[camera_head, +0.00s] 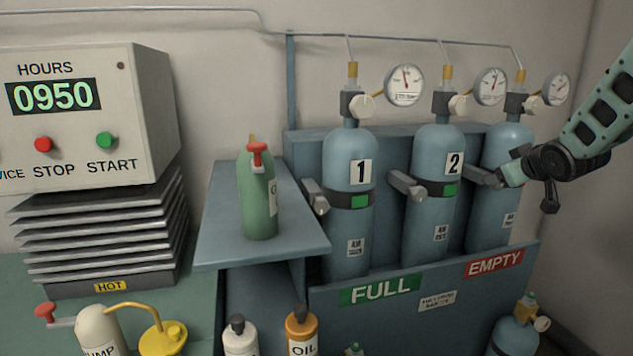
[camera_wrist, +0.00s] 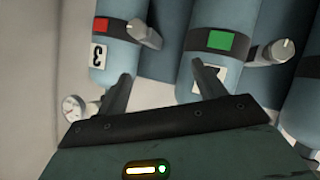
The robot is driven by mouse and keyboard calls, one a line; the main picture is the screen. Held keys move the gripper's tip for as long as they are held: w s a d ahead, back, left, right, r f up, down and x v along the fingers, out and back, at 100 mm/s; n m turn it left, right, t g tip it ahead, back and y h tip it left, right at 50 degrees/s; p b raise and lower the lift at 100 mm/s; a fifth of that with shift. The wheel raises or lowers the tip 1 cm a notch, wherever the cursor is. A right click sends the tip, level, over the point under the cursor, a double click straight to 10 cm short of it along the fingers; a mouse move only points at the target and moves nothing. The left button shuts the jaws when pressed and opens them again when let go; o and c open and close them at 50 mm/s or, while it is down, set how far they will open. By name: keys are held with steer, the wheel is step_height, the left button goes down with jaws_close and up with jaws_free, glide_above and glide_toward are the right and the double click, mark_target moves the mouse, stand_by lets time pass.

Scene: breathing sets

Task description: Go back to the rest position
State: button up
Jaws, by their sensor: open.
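My gripper (camera_head: 507,175) reaches in from the right in the head view, in front of the third blue cylinder (camera_head: 508,140), hiding its number and band tag. In the wrist view my gripper (camera_wrist: 160,72) has its two dark fingers apart, with nothing between them. That view is inverted: cylinder 3 (camera_wrist: 101,75), with a red tag (camera_wrist: 102,24), is behind the left finger. Cylinder 2 (camera_wrist: 190,92), with a green tag (camera_wrist: 219,41), is behind the right finger, its number plate partly covered. I cannot tell whether the fingers touch either cylinder.
Cylinder 1 (camera_head: 346,225) stands left in the rack, above the FULL label (camera_head: 380,289). Grey clamp levers (camera_head: 407,185) stick out between cylinders. A green bottle (camera_head: 258,200) stands on the shelf (camera_head: 215,240). Another cylinder (camera_head: 515,336) stands low at right.

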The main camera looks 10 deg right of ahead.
steer(key=s+a+f+m+g+y, duration=0.15)
steer(key=s+a+f+g, duration=0.25)
steer(key=s+a+f, duration=0.45)
steer(key=s+a+f+g+y, duration=0.2)
steer(key=s+a+f+g, duration=0.25)
steer(key=s+a, duration=0.7)
steer(key=s+a+r+n+g+p, duration=0.2)
steer(key=s+a, duration=0.5)
steer(key=a, duration=0.4)
steer(key=s+a+r+n+g+y+p, duration=0.1)
steer(key=s+a+r+n+p, duration=0.2)
steer(key=s+a, duration=0.5)
steer(key=a+r+n, duration=0.1)
steer(key=a+n, duration=0.1)
steer(key=shift+s+a+r+g, duration=0.2)
steer(key=shift+a+r+g, duration=0.05)
steer(key=shift+a+g, duration=0.15)
steer(key=shift+n, duration=0.25)
